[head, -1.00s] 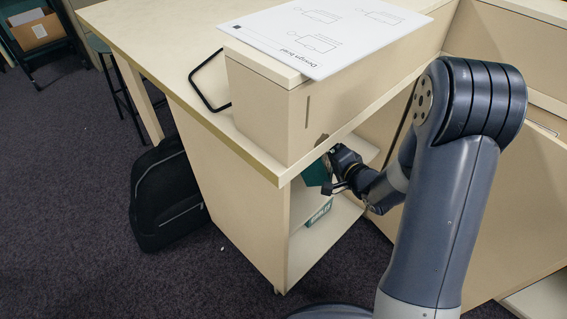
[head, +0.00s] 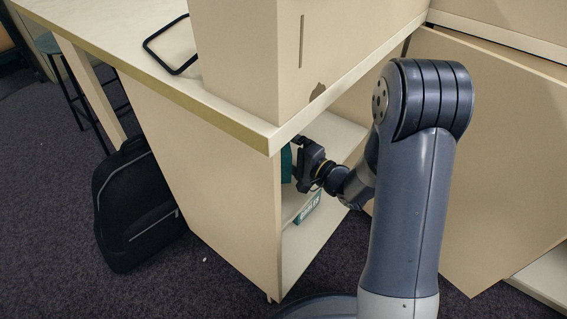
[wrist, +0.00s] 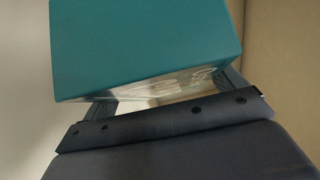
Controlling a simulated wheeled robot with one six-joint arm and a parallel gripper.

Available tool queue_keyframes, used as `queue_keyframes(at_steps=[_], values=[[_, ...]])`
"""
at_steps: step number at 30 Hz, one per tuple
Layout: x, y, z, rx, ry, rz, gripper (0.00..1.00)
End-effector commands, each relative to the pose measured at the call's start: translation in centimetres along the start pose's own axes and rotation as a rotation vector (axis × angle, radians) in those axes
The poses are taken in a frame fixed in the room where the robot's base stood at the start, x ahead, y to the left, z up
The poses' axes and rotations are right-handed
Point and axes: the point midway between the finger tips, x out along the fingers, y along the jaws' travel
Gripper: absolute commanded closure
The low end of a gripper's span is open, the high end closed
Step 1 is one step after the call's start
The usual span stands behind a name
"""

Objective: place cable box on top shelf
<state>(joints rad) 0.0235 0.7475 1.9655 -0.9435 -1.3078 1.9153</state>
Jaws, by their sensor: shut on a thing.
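The teal cable box (wrist: 145,45) fills the upper part of the wrist view, with pale lettering on its shadowed near face. My gripper (wrist: 160,88) is shut on it, one finger at each side. In the head view my gripper (head: 307,163) is at the open side of the cream shelf unit (head: 205,180), under the tabletop. Only a sliver of the box (head: 286,164) shows there, beside the side panel's edge, which hides the rest. I cannot tell whether the box touches the shelf below.
A green piece with white lettering (head: 308,207) is lower in the unit; box or label, I cannot tell. The tabletop (head: 140,65) overhangs the opening. A cream block (head: 265,60) stands on it. A black backpack (head: 140,205) leans at the left.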

Motion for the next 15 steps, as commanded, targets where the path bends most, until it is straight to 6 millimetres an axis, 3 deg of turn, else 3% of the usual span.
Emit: queue_keyframes(at_steps=[8,15], values=[[0.0,3.7,-0.1,-0.001,0.001,-0.002,0.48],[0.0,3.6,-0.1,-0.003,0.001,-0.003,0.48]])
